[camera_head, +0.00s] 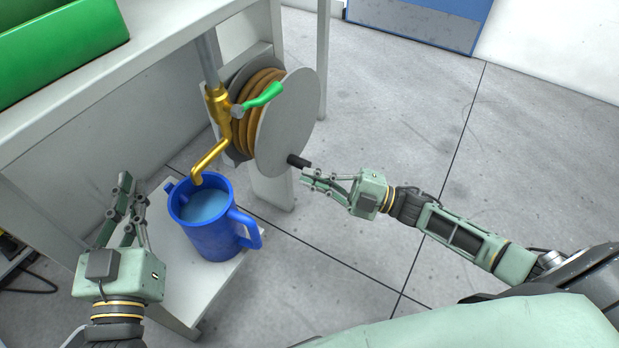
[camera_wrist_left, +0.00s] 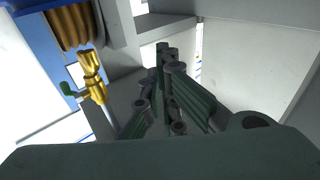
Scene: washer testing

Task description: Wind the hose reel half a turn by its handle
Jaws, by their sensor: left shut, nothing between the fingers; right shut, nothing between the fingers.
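The hose reel (camera_head: 288,124) is a grey disc with brown hose wound behind it, mounted on the bench frame. Its black handle (camera_head: 297,161) sticks out low on the disc. My right gripper (camera_head: 305,179) is shut and empty, with its fingertips just below the handle; whether they touch it I cannot tell. My left gripper (camera_head: 125,180) is shut and empty, to the left of the blue jug. In the left wrist view its fingers (camera_wrist_left: 165,55) are together, and the wound hose (camera_wrist_left: 74,26) shows at the upper left.
A brass tap (camera_head: 220,118) with a green lever (camera_head: 263,96) stands before the reel. Its spout hangs over a blue jug (camera_head: 215,236) of water on a low white shelf (camera_head: 190,290). A green bin (camera_head: 62,45) is on the bench. Floor on the right is clear.

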